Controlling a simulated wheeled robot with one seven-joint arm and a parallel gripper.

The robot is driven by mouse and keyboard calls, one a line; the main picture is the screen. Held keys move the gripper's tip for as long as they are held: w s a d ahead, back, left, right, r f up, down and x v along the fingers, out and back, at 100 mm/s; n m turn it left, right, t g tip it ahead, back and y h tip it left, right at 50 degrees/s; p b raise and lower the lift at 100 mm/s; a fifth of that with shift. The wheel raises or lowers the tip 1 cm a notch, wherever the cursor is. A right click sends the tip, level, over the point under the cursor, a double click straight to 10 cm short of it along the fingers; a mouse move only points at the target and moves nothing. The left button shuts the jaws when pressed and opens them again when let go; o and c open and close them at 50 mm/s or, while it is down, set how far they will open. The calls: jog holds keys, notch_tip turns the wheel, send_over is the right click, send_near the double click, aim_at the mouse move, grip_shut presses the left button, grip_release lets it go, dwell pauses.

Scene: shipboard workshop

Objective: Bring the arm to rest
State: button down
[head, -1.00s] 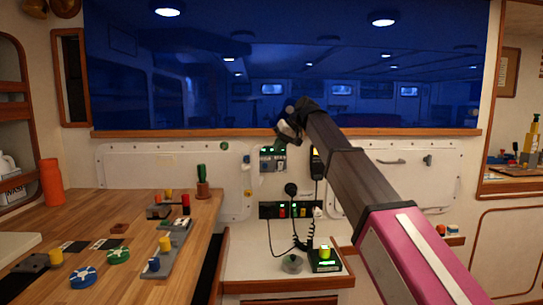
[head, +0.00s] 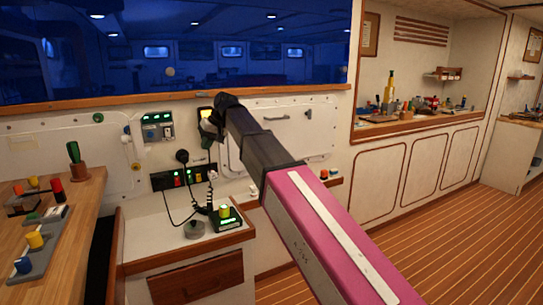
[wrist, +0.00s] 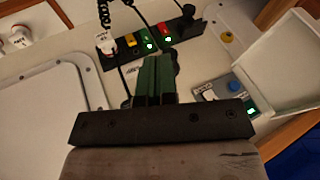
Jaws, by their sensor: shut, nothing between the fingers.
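My arm reaches up from the lower right of the head view, with a magenta lower link and a dark forearm. My gripper (head: 209,130) is at its far end, raised in front of the wall below the dark blue window. In the wrist view its two green fingers (wrist: 154,75) are together with nothing between them. The fingers point toward the black switch strip (wrist: 150,38), apparently apart from it. The dark mount hides what is below it there.
A wooden workbench (head: 88,215) with coloured parts stands at left. A low counter (head: 165,235) holds a green-lit device (head: 226,217), with a corded handset (head: 182,156) above it. A small control box (head: 157,127) is on the wall left of my gripper. The plank floor (head: 445,250) at right is clear.

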jog(key=s+d+f+m+h, duration=0.2)
jog(key=d+f+m+h, duration=0.15)
jog(key=d+f, duration=2.1)
jog(key=s+d+f+m+h, duration=0.1)
jog(key=s+d+f, duration=0.6)
jog(key=d+f, duration=0.2)
jog(key=s+d+f+m+h, duration=0.1)
jog(key=s+d+f+m, duration=0.1)
jog(key=s+d+f, duration=0.5)
jog(key=d+f, duration=0.3)
jog(key=d, duration=0.1)
jog(key=shift+s+f+g, duration=0.2)
jog(key=shift+s+g, duration=0.1)
jog(key=shift+s, duration=0.05)
